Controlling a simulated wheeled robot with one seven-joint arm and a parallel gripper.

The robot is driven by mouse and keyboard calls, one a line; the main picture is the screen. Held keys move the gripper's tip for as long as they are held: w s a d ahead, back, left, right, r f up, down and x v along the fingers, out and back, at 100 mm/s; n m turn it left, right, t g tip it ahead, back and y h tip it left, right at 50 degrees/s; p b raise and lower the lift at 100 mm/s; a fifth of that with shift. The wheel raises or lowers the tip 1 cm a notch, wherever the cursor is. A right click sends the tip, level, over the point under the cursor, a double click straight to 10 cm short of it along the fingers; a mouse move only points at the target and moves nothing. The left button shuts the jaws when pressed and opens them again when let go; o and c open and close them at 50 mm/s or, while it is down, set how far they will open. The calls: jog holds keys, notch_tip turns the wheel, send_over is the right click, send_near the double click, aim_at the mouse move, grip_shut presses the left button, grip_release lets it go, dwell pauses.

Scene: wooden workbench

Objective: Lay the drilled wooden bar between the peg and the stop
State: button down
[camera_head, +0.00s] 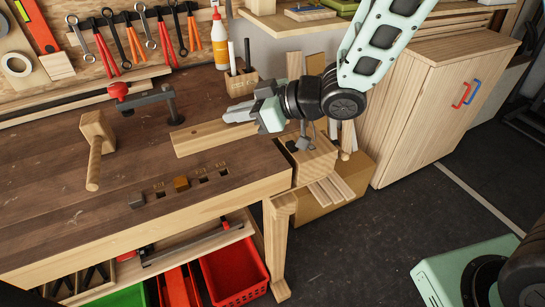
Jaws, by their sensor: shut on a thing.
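The pale wooden bar (203,138) is at the right part of the bench top, long side running left to right.
A wooden mallet (96,145) lies left of the bar. A red-and-black clamp (150,98) stands behind it. A wooden pen holder (241,82) and glue bottle (220,42) are at the back. Dark slots (202,176) line the front edge. Bare bench (50,220) lies front left.

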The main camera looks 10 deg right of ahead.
jog(key=shift+s+d+f, duration=0.15)
jog(key=shift+s+f, duration=0.05)
jog(key=shift+f, duration=0.05)
notch_tip(320, 180, down, 9)
jog(key=shift+d+f, duration=0.1)
jog(key=shift+f, duration=0.05)
jog(key=shift+f, duration=0.15)
jog(key=c, duration=1.5)
grip_release()
